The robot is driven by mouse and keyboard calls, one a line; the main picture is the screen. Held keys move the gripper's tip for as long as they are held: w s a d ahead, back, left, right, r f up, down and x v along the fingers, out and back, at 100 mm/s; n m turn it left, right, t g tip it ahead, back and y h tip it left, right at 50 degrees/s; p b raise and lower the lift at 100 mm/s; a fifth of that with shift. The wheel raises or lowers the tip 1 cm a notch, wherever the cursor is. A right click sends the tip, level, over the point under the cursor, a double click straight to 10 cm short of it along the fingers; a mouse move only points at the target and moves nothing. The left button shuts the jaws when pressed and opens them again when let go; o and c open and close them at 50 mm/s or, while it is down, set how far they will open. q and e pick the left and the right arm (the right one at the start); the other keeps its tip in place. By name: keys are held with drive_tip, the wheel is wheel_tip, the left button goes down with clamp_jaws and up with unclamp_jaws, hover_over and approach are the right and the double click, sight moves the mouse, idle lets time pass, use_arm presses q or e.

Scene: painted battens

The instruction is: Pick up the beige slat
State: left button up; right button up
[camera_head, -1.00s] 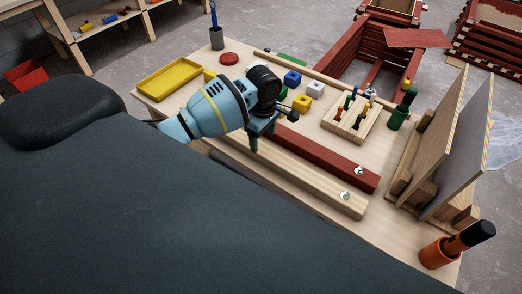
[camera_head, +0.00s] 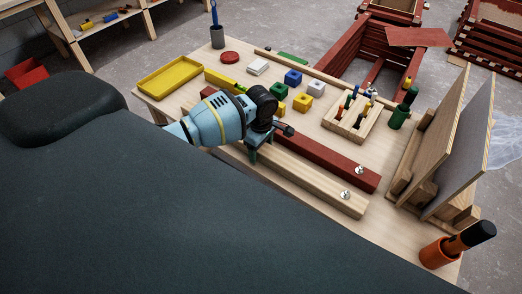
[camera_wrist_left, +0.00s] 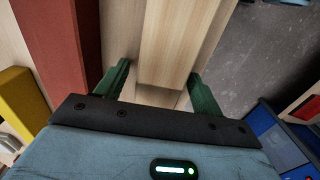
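The beige slat (camera_head: 312,188) lies along the near side of the work table, with a shiny metal piece near its right end. My left gripper (camera_head: 258,152) is low over its left part and hides some of it. In the left wrist view, the open fingers (camera_wrist_left: 158,72) stand on either side of the beige slat (camera_wrist_left: 172,38). A gap shows on the left; the right finger is close to the slat's edge, and I cannot tell whether it touches. My right gripper is not in view.
A dark red slat (camera_head: 330,163) lies parallel just behind the beige one. Coloured blocks, a yellow tray (camera_head: 170,78) and a wooden tool rack (camera_head: 350,113) stand farther back. Upright boards (camera_head: 440,130) and an orange cup (camera_head: 440,250) are on the right.

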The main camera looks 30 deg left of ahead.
use_arm(q)
clamp_jaws()
drive_tip(key=shift+w+r, duration=0.1)
wheel_tip(320, 180, up, 10)
drive_tip(key=shift+r, duration=0.1)
idle(0.6)
